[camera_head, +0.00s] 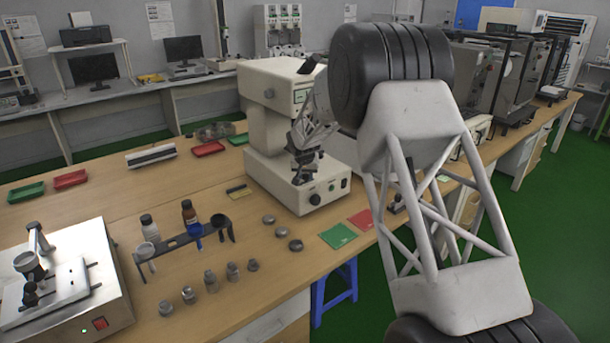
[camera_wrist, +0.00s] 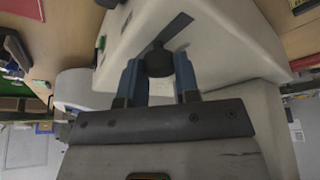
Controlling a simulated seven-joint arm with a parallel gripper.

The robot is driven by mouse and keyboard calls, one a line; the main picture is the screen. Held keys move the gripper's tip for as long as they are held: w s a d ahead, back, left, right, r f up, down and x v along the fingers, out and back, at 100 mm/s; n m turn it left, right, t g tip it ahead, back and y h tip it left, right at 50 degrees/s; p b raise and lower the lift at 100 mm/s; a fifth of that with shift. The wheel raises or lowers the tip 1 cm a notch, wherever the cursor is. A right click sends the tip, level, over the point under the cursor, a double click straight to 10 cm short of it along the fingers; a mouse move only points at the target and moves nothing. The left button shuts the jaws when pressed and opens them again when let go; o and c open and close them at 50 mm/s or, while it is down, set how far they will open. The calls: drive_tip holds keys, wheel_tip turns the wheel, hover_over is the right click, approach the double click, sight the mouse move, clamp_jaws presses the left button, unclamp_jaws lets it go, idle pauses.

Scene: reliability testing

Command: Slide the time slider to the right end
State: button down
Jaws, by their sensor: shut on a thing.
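In the wrist view, the slider's dark knob (camera_wrist: 158,62) sits at the near, lower end of a dark slot (camera_wrist: 178,32). The slot runs up and to the right across the cream face of a machine (camera_wrist: 220,45). My gripper (camera_wrist: 160,72) has its two blue fingers on either side of the knob and is shut on it. In the head view, my arm's large links cover much of the right side. I cannot make out the knob or my fingertips clearly there.
In the head view, a cream instrument (camera_head: 270,125) stands on the wooden bench (camera_head: 255,300), with green (camera_head: 338,236) and red (camera_head: 361,219) cards beside it. A bottle rack (camera_head: 178,240) and several small metal pieces lie to the left. More equipment stands behind my arm.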

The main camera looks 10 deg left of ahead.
sight(310, 185)
drive_tip(key=shift+w+d, duration=0.9)
drive_tip(key=c, duration=0.8)
unclamp_jaws()
drive_tip(key=shift+v, duration=3.9)
